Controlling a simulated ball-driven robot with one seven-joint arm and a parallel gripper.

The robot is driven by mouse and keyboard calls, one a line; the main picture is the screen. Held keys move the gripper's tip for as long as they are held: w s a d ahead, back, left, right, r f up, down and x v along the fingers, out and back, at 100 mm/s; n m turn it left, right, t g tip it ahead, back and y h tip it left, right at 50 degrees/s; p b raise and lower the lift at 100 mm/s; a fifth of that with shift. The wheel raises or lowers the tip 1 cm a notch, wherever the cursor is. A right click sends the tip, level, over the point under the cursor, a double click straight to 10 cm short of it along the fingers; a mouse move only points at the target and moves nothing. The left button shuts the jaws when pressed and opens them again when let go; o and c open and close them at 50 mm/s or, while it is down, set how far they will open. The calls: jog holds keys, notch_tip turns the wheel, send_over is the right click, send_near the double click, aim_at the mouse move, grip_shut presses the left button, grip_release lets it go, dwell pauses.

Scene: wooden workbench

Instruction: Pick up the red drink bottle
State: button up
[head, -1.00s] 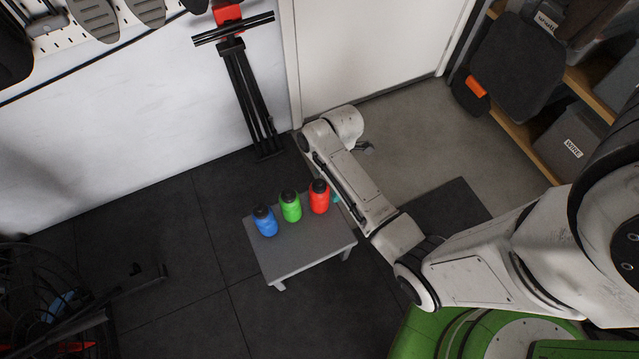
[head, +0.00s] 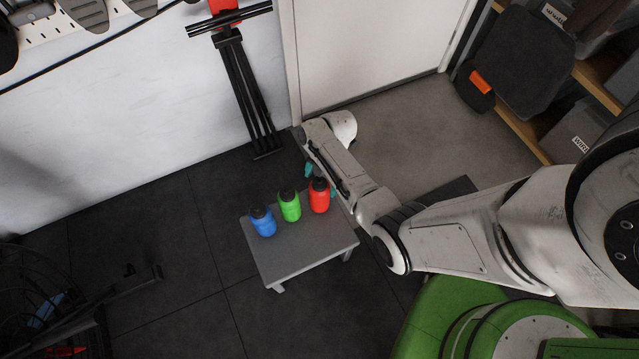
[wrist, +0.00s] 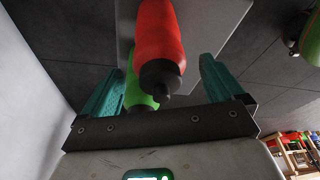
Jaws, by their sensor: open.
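The red drink bottle (head: 320,199) stands upright with a black cap at the right of a row on a small grey table (head: 303,254). My gripper (wrist: 163,68) is open, with two teal fingers. In the wrist view the red bottle (wrist: 160,35) shows between the fingers, its cap pointing toward my palm. In the head view the teal fingers show just behind and beside the red bottle, partly hidden by the bottle and my arm. No grip on it shows; I cannot tell how deep it lies between the fingers.
A green bottle (head: 290,207) stands just left of the red one, and a blue bottle (head: 263,222) further left. In the wrist view the green bottle (wrist: 135,92) is partly hidden behind the red one. The table's front is clear. A black folded stand (head: 246,100) leans on the wall.

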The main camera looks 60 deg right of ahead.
jog(key=b+x, duration=0.1)
jog(key=x, duration=0.2)
jog(key=shift+a+f, duration=0.15)
jog(key=shift+f, duration=0.2)
jog(key=shift+c, duration=0.4)
jog(key=c, duration=1.7)
